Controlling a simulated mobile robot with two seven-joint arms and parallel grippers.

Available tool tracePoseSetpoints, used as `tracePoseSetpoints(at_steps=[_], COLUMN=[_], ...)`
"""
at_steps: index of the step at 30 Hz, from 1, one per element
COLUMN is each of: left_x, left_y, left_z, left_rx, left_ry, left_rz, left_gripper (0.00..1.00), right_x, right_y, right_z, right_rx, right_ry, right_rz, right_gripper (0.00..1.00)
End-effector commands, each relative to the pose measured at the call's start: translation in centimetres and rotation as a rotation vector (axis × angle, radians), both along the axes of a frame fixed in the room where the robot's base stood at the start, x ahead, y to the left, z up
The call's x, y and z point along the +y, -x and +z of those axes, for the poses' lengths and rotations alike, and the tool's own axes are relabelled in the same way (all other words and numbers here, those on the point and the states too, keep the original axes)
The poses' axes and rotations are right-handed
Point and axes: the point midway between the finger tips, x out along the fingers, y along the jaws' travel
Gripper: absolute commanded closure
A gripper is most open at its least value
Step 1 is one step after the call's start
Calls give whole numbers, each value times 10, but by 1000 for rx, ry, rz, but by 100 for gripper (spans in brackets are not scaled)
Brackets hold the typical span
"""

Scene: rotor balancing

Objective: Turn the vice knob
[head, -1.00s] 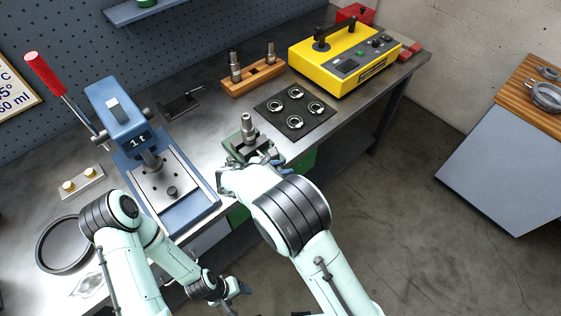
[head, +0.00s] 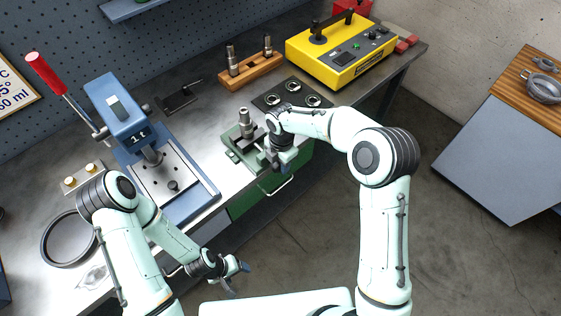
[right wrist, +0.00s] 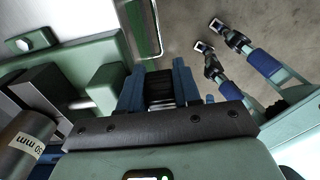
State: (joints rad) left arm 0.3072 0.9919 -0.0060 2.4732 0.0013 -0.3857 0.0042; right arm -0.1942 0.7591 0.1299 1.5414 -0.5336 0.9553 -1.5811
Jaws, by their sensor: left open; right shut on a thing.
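The green vice (head: 236,156) stands at the bench's front edge with an upright steel cylinder (head: 246,124) in it. In the right wrist view the vice's green body (right wrist: 98,50) and part of the cylinder (right wrist: 22,135) are close by on the left. My right gripper (head: 278,162) is at the vice's front right side. In the wrist view its blue fingers (right wrist: 160,88) are shut on a black ribbed knob (right wrist: 160,82), mostly hidden in the head view. My left gripper (head: 240,280) is open and empty, low in front of the bench.
A blue press (head: 128,120) with a red-handled lever stands left of the vice. Behind are a wooden block (head: 250,72) with steel cylinders, a dark mat with rings (head: 265,104) and a yellow machine (head: 340,50). A dark ring (head: 46,250) lies front left. The floor ahead is clear.

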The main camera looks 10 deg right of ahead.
Motion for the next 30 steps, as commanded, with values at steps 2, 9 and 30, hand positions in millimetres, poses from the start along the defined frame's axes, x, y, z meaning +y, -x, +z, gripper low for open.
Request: tracePoseSetpoints(at_steps=[2, 9, 30], left_x=[0, 0, 0], left_y=[0, 0, 1], left_z=[0, 0, -1], left_rx=[0, 0, 0], left_ry=[0, 0, 0], left_rz=[0, 0, 0], left_gripper=[30, 30, 30], right_x=[-1, 1, 3], right_y=[1, 2, 4], right_z=[-4, -7, -9], right_rx=[48, 167, 310], right_ry=[-61, -224, -411], right_rz=[-6, 0, 7], right_gripper=[98, 98, 98])
